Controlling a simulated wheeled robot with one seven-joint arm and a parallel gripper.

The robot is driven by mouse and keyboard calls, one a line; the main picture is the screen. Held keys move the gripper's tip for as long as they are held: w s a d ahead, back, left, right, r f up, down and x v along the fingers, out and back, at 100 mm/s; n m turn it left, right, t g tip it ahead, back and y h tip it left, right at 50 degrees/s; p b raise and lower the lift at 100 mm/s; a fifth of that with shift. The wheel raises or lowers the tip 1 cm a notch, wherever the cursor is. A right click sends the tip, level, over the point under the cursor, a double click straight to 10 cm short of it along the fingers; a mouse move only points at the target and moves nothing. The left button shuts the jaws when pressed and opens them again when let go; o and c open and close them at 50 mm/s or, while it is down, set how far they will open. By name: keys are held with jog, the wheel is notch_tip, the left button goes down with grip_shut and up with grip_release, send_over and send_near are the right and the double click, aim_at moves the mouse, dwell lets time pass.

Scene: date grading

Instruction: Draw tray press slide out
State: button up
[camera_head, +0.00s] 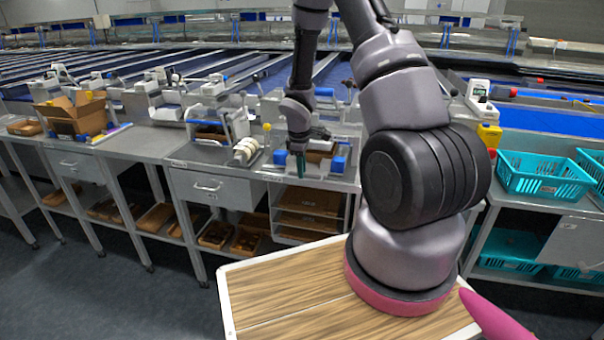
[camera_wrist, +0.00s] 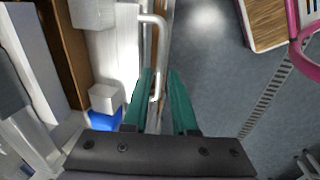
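The tray press (camera_head: 318,148) stands at the front edge of the middle bench, with blue blocks on either side of a brown part; my gripper partly covers it. In the wrist view a pale bar handle (camera_wrist: 163,40) runs along the front of a white part (camera_wrist: 118,60), which I take to be the press slide. My gripper (camera_wrist: 160,72) has its two teal fingers apart, with the lower end of the handle showing between them. I cannot tell whether either finger touches it. In the head view my gripper (camera_head: 300,165) points down at the bench edge.
A drawer with a handle (camera_head: 208,187) is left of the press, and shelves with brown trays (camera_head: 308,200) are below it. A white roller device (camera_head: 246,150) stands close on the left. Teal crates (camera_head: 543,178) are at right. The floor (camera_head: 120,290) in front is clear.

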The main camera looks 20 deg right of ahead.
jog(key=shift+w+d+f, duration=0.1)
jog(key=shift+w+f, duration=0.1)
jog(key=shift+f, duration=0.75)
jog(key=shift+c, duration=0.3)
grip_shut()
dwell(0.5)
